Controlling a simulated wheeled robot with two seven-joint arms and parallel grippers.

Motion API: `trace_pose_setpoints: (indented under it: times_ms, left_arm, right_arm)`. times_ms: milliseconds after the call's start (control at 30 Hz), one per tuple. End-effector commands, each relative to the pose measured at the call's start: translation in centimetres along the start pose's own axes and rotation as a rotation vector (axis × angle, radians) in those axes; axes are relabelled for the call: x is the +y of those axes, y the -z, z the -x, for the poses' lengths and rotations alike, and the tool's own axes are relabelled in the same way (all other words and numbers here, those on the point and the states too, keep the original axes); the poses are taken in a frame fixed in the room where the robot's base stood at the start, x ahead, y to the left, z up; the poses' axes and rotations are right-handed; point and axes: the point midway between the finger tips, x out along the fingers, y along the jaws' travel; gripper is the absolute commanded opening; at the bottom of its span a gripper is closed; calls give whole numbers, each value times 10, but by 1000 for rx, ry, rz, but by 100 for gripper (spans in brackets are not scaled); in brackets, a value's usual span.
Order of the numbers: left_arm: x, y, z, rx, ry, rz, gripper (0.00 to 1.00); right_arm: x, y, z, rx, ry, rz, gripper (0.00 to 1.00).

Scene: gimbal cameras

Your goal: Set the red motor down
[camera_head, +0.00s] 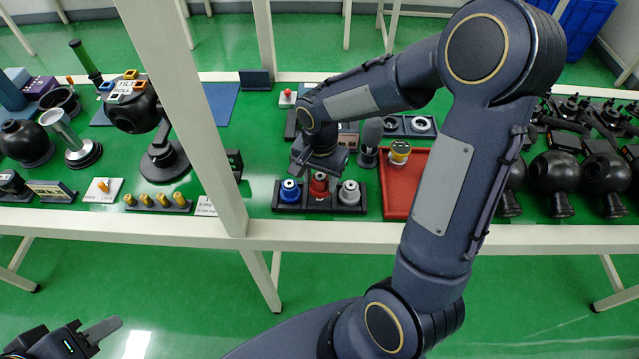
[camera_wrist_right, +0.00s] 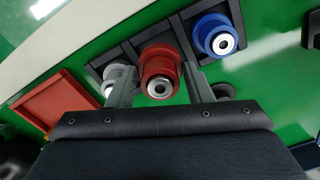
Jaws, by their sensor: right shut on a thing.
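The red motor (camera_head: 319,184) is at the middle compartment of the dark three-part rack (camera_head: 337,210), between the blue motor (camera_head: 290,191) and the grey motor (camera_head: 349,192). My right gripper (camera_wrist_right: 160,82) is shut on the red motor (camera_wrist_right: 157,62), one finger on each side. The motor looks upright; I cannot tell whether its base touches the rack floor. The blue motor (camera_wrist_right: 217,38) and grey motor (camera_wrist_right: 118,76) flank it in the right wrist view. My left gripper (camera_head: 92,332) is low at the left, away from the table; its opening is unclear.
Black camera bodies (camera_head: 555,175) crowd the right end. Green table surface is free left of the rack.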

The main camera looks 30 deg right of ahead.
Motion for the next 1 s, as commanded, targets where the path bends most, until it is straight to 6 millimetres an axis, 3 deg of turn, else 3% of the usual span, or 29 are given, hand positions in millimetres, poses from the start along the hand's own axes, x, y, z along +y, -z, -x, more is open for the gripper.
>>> trace_pose_setpoints:
  times_ms: [300,700,733,867,1000]
  left_arm:
    - [0,-1,-1,0,0,0,36]
    - [-2,-3,-6,0,0,0,36]
    - [-2,-2,-4,0,0,0,36]
    - [-2,-2,-4,0,0,0,36]
    - [-2,-2,-4,0,0,0,36]
  right_arm:
    - [-3,5,-36,-1,-1,-1,19]
    - [-3,5,-42,0,1,-1,19]
    - [-3,5,-40,0,0,-1,50]
    - [-3,5,-40,0,0,-1,67]
    - [-3,5,-40,0,0,-1,68]
